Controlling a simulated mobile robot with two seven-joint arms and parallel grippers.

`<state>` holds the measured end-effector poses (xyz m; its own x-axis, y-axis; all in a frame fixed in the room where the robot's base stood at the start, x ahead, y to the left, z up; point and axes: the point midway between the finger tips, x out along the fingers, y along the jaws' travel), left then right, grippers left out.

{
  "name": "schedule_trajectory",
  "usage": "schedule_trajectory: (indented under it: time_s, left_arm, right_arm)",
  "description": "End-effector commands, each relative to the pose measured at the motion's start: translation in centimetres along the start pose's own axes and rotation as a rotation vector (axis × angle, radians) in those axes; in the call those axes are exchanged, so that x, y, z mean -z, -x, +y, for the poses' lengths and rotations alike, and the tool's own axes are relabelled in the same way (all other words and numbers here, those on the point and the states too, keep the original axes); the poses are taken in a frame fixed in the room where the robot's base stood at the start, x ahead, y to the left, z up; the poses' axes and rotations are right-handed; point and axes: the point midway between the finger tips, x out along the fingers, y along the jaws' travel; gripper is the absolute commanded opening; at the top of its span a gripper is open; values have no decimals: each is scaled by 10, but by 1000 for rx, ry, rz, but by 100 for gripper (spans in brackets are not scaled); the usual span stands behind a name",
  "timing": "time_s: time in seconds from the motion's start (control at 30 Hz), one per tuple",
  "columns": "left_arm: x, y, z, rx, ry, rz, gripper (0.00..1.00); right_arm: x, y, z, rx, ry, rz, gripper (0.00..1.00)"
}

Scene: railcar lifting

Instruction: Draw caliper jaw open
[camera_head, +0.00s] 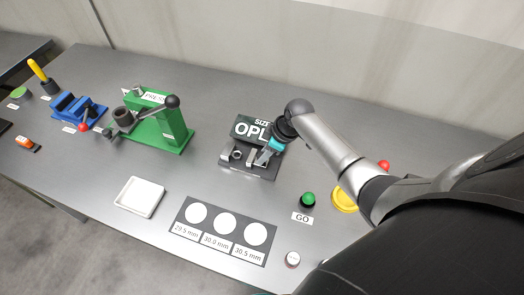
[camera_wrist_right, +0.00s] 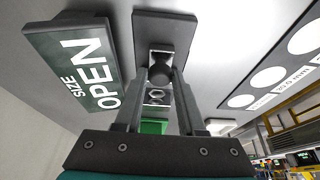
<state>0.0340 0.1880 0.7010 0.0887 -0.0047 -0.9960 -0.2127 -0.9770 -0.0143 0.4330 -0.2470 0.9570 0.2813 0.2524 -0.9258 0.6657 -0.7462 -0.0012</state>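The caliper (camera_head: 236,156) is a small dark grey fixture on the bench with light metal jaw parts. A dark green sign (camera_head: 254,129) behind it reads "SIZE OPEN"; the sign also shows in the right wrist view (camera_wrist_right: 75,65). My right gripper (camera_head: 265,157) reaches down onto the right part of the caliper. In the right wrist view its two fingers (camera_wrist_right: 160,76) stand apart with a round dark knob (camera_wrist_right: 165,77) between the tips, seemingly touching both sides. A metal ring-like part (camera_wrist_right: 157,97) shows just beyond. My left gripper is out of view.
A green press (camera_head: 165,130) and a blue fixture (camera_head: 78,107) stand at left. A white tray (camera_head: 140,196) and a size board (camera_head: 222,229) lie in front. A green GO button (camera_head: 308,199) and yellow dish (camera_head: 343,200) are at right.

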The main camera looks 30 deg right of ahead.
Motion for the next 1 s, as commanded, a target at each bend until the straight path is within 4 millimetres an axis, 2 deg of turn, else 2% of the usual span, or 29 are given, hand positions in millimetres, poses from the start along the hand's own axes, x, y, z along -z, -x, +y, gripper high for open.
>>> schedule_trajectory:
  time_s: [0.03, 0.2, 0.23, 0.57, 0.77, 1.0]
  left_arm:
    - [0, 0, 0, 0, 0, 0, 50]
    - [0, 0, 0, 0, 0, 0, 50]
    - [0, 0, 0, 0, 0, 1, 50]
    - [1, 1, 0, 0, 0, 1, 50]
    - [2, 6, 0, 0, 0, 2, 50]
    - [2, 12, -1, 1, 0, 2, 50]
  right_arm:
    - [-1, 0, 0, -1, -1, -2, 45]
    - [0, 0, 0, -1, 0, 1, 64]
    - [0, 0, 0, -1, 0, 2, 66]
    - [1, 4, 0, -2, 0, 4, 66]
    - [1, 27, 1, -4, 2, 3, 66]
    - [0, 70, 1, -4, 2, 3, 66]
